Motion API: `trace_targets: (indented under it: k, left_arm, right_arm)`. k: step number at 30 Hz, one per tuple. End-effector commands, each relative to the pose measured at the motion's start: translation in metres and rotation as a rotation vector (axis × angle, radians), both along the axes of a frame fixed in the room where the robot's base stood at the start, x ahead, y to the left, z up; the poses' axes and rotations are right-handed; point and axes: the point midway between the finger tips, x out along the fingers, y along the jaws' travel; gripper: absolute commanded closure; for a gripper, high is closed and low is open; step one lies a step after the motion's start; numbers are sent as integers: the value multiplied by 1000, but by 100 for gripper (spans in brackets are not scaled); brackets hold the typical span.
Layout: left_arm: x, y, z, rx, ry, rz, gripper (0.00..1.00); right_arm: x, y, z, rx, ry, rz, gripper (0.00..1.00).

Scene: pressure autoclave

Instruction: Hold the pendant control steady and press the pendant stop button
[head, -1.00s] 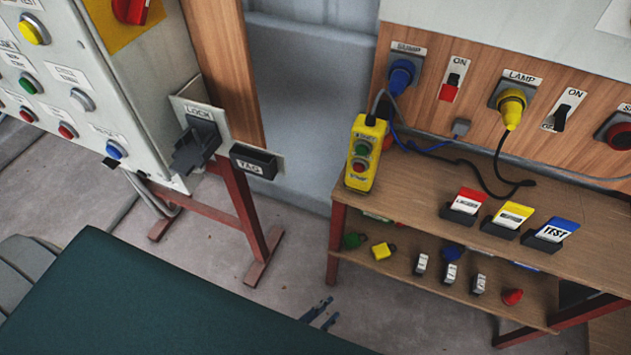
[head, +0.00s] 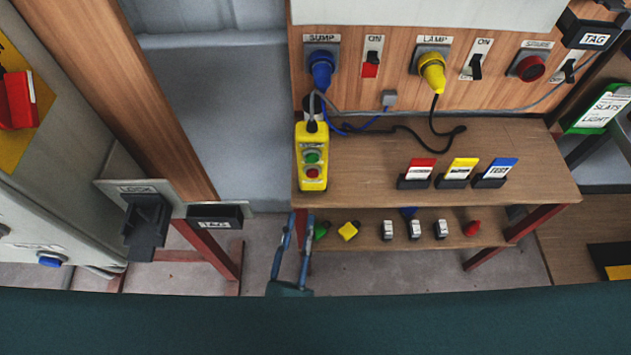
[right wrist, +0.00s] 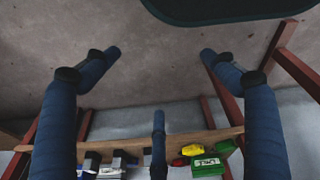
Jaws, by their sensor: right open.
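My right gripper (right wrist: 160,58) is open and empty in the right wrist view, over the floor near the bench's lower shelf. The pendant is not seen in that view.
The bench top (head: 360,180) is clear right of the pendant up to the tag holders (head: 414,184). Cables lie behind. The lower shelf (head: 365,232) holds several small items. A lock box (head: 145,225) on a red stand is left of the bench.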

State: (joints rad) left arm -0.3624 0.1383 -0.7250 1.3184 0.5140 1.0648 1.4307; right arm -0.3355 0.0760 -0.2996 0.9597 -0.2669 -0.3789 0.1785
Motion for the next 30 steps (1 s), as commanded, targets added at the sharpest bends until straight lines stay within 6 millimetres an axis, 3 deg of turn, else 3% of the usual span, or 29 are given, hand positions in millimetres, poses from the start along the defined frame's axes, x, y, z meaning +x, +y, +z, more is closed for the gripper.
trace_targets:
  k: [1,6,11,15,21,26,30]
  left_arm:
    - [0,0,0,1,0,0,69]
    - [0,0,0,2,0,1,69]
    - [0,0,0,3,0,0,69]
    - [0,0,0,3,0,0,69]
    - [0,0,0,3,0,0,69]
    - [0,0,0,3,0,0,69]
    - [0,0,0,3,0,0,69]
  right_arm:
    - [26,14,17,-3,-50,22,1]
    - [96,47,82,-35,-209,60,1]
    - [151,72,156,-59,-370,49,1]
    - [189,87,230,-68,-518,6,1]
    - [224,93,344,-62,-729,-104,1]
    - [236,83,434,-38,-884,-224,1]
    - [239,130,473,106,-901,-267,1]
